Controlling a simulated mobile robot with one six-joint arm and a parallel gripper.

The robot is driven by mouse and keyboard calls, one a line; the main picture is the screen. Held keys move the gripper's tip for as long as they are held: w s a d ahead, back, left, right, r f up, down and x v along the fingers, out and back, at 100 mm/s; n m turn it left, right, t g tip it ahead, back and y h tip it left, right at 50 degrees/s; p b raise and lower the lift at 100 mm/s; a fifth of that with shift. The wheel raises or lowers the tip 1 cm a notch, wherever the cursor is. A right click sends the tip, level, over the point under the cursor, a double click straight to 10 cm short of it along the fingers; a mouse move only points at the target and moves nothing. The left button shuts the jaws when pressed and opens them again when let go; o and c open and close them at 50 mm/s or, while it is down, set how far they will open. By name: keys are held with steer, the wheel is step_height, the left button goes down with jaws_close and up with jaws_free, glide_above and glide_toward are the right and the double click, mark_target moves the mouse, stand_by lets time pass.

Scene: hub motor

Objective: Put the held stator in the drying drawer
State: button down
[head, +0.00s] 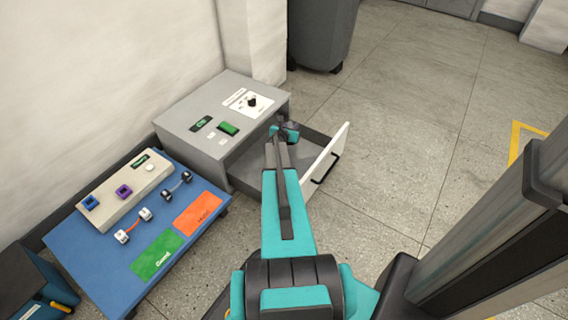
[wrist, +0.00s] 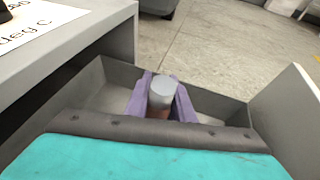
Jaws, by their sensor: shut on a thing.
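The drying drawer (head: 322,152) is pulled out from the grey cabinet (head: 216,152), with a white front panel and black handle. In the wrist view the drawer's grey walls (wrist: 104,74) surround my gripper from below. My gripper (wrist: 162,98) has purple fingers shut on the stator (wrist: 162,90), a cylinder with a pale grey top and a reddish-brown side. The stator is over the open drawer. Its lower end is hidden, so I cannot tell whether it touches the drawer floor. In the head view my arm hides the stator.
A blue table (head: 78,246) at left carries a beige panel, small parts, and green (head: 158,256) and orange (head: 198,214) mats. The cabinet top has a dial and a green button. A dark bin (head: 322,34) stands behind.

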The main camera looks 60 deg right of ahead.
steer(key=shift+w+a+f+b, duration=0.1)
steer(key=shift+f+b, duration=0.4)
steer(key=shift+f, duration=0.75)
steer(key=shift+w+f+b, duration=0.1)
steer(key=shift+f+b, duration=0.4)
steer(key=shift+f, duration=0.7)
steer(key=shift+f+b, duration=1.05)
steer(key=shift+f, duration=1.45)
steer(key=shift+f, duration=0.15)
steer(key=c, duration=1.5)
jaws_free()
steer(key=shift+c, duration=0.2)
steer(key=p+v, duration=0.2)
steer(key=v, duration=1)
steer(key=shift+s, duration=0.1)
